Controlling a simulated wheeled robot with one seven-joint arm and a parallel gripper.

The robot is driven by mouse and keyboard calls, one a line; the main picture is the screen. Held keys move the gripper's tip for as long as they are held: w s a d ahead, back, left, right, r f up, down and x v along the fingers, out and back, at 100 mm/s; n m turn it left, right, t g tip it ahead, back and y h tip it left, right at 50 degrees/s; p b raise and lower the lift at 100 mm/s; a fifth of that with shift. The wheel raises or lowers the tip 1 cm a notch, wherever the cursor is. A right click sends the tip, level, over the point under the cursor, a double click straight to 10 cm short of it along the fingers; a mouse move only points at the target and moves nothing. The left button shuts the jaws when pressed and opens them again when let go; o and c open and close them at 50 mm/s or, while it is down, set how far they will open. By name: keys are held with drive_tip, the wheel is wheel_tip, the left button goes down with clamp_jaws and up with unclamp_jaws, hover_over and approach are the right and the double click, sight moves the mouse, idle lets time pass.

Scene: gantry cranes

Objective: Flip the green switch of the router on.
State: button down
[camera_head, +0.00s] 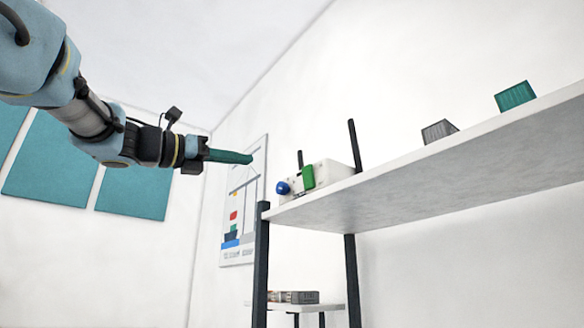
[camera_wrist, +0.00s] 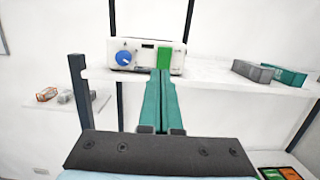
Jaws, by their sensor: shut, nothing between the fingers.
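The router (camera_head: 328,172) is a white box at the left end of a white shelf. Its front carries a blue round knob (camera_head: 283,188) and a green switch (camera_head: 308,177). My gripper (camera_head: 250,158) has teal fingers, shut and empty. In the head view its tips are left of and a little above the router, apart from it. In the wrist view the fingertips (camera_wrist: 161,72) overlap the switch's lower edge; contact cannot be told.
The shelf (camera_head: 440,150) also bears a grey block (camera_head: 438,130) and a teal container-like block (camera_head: 515,96) farther right. A dark post (camera_head: 261,265) stands at the shelf's left end. A lower shelf (camera_head: 300,307) holds small items. The space left of the router is clear.

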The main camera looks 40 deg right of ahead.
drive_tip(key=shift+d, duration=0.1)
drive_tip(key=p, duration=0.6)
approach(308, 178)
drive_tip(key=w+d+r, duration=0.2)
drive_tip(key=d+r, duration=0.2)
drive_tip(key=d, duration=0.1)
drive_tip(key=shift+s+d+r, duration=0.15)
drive_tip(key=shift+s+d, duration=0.05)
drive_tip(key=shift+d, duration=0.5)
